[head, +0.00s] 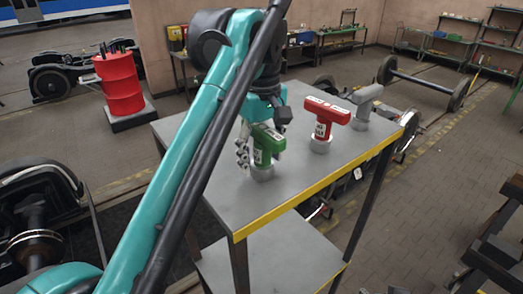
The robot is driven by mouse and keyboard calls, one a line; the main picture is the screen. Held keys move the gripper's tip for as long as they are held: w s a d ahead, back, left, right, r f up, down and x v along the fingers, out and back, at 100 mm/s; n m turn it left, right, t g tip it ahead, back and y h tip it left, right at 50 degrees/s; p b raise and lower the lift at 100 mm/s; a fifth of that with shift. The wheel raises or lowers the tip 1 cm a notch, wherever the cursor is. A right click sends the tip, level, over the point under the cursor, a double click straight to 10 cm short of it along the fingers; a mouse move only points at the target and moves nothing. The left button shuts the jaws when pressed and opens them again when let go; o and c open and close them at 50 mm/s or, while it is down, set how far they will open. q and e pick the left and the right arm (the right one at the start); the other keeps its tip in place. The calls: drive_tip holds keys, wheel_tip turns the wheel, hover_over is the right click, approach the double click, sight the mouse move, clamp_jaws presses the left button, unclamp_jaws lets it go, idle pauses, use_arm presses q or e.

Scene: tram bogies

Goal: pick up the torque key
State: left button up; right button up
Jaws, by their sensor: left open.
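Three T-handled keys stand upright in a row on a grey table (230,205): a green one (267,142) nearest, a red one (325,115) in the middle and a grey one (363,103) farthest. The green and red ones carry white labels, too small to read. My left gripper (250,146) is open, right at the green key, with silver finger parts beside its left side. Part of the gripper is hidden behind the green key, so I cannot tell whether it touches it. My right gripper is not in view.
The table has a yellow front edge (310,192) and a lower shelf (275,255). A red barrel (119,84) stands at the left. A wheelset (425,82) lies behind at the right. Shelves (495,45) stand at the back right. The near tabletop is clear.

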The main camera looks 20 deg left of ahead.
use_arm(q)
drive_tip(key=shift+s+d+f, duration=0.2)
drive_tip(key=shift+f, duration=0.2)
drive_tip(key=shift+c, duration=0.3)
drive_tip(key=shift+w+a, duration=0.1)
drive_tip(key=shift+a, duration=0.05)
drive_tip(key=c, duration=1)
clamp_jaws()
drive_tip(key=shift+r, duration=0.1)
